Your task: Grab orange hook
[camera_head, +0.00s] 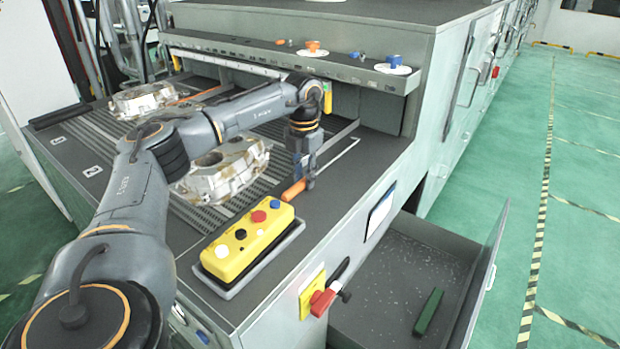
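The orange hook lies on the dark table top near its right edge. Its orange handle (293,190) shows at the left of my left gripper's tips, and a thin pale rod running up and right beyond the gripper looks like its shaft. My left gripper (306,180) points down at the handle and covers part of it. The fingers are small and dark here, so I cannot tell whether they are closed on the handle. My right gripper is not in view.
Two metal castings, one near (226,172) and one farther (143,100), sit on the slatted bed. A yellow button box (247,243) stands at the front edge. An open drawer (385,290) holds a green block (429,311). A ledge (345,72) overhangs the back.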

